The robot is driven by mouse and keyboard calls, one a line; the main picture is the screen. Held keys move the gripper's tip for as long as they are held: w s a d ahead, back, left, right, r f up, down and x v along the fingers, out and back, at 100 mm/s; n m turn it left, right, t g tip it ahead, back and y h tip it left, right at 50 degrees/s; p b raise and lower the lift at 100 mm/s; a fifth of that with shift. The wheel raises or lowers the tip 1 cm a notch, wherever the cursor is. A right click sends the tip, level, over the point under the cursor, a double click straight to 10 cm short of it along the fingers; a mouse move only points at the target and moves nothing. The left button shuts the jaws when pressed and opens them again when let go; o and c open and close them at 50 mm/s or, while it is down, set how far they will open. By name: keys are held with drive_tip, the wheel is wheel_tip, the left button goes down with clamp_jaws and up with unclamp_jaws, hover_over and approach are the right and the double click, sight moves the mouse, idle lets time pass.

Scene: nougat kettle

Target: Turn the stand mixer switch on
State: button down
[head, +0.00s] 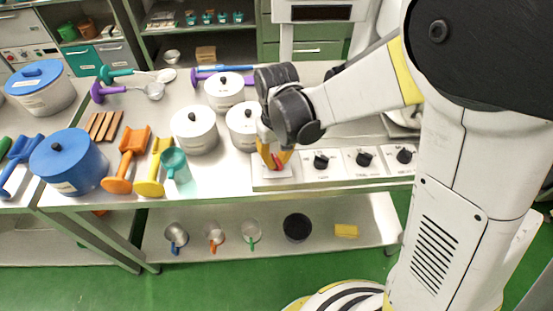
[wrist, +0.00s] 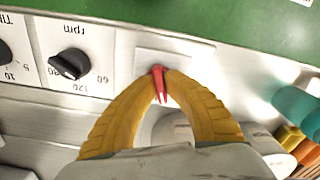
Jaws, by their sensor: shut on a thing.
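The stand mixer switch is a red lever (wrist: 159,84) on a pale square plate at the left end of a white control panel. In the head view the red lever (head: 275,162) shows at the tip of my gripper. My gripper (head: 274,160) points down at the panel. In the wrist view the yellow fingertips (wrist: 160,72) close on the red lever from both sides. The lever's lower part is partly hidden between the fingers.
Black knobs (head: 321,161) sit on the panel right of the switch in the head view. White lidded pots (head: 195,133) stand behind and left. A teal jug (head: 175,165) and yellow scoop (head: 152,172) lie left of the panel. Free tabletop is narrow.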

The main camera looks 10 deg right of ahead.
sight(277, 159)
drive_tip(key=shift+m, duration=2.1)
drive_tip(key=c, duration=1.5)
unclamp_jaws()
wheel_tip(277, 159, up, 12)
drive_tip(key=shift+d, duration=0.1)
